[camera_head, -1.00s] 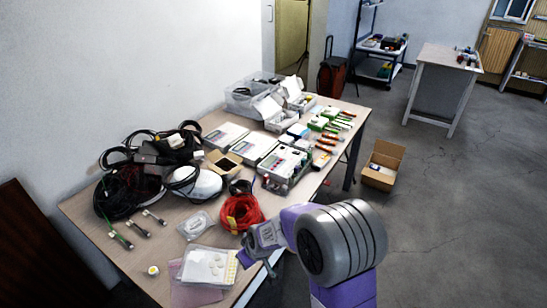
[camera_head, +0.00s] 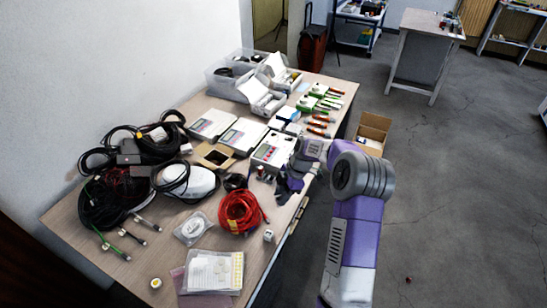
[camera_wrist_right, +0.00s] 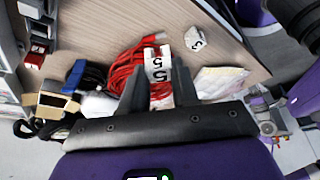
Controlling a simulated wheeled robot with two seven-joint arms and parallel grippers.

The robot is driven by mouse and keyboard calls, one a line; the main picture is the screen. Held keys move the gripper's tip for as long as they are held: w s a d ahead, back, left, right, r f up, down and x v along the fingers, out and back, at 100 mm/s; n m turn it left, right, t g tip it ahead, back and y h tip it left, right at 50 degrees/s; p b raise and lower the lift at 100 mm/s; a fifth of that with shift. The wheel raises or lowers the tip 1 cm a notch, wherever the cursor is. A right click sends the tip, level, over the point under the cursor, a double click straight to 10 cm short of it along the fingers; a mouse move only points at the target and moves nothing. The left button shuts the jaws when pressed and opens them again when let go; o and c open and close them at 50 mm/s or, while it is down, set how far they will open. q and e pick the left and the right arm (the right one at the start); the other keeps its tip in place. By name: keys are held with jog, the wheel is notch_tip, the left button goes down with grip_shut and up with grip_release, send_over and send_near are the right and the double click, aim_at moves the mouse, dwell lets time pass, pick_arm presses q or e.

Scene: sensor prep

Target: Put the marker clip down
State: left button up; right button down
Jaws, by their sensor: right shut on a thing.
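My right gripper (camera_wrist_right: 154,85) is shut on a white marker clip (camera_wrist_right: 157,66) with a black "5" on it, in the right wrist view. The held clip appears above the table, with a red cable coil (camera_wrist_right: 125,75) behind it. In the head view my right gripper (camera_head: 284,190) is over the table's right edge, beside the grey device box; the clip in it is too small to make out there. A second white marked piece (camera_wrist_right: 196,38) lies on the table; it also shows in the head view (camera_head: 268,236). My left gripper is not in view.
The wooden table (camera_head: 150,235) is crowded with black cables (camera_head: 110,190), a red cable coil (camera_head: 239,211), device boxes (camera_head: 270,152) and a clear bag (camera_head: 212,272). Bare tabletop shows at the front left. A cardboard box (camera_head: 372,133) stands on the floor to the right.

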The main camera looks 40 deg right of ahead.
jog(key=f+b, duration=0.1)
jog(key=f, duration=0.4)
jog(key=shift+s, duration=0.2)
jog(key=shift+w+f+b, duration=0.1)
jog(key=shift+f+b, duration=0.2)
jog(key=shift+f, duration=2.05)
jog(key=c, duration=0.8)
grip_release()
jog(key=shift+c, duration=0.2)
jog(key=p+v, duration=0.2)
jog(key=v, duration=1)
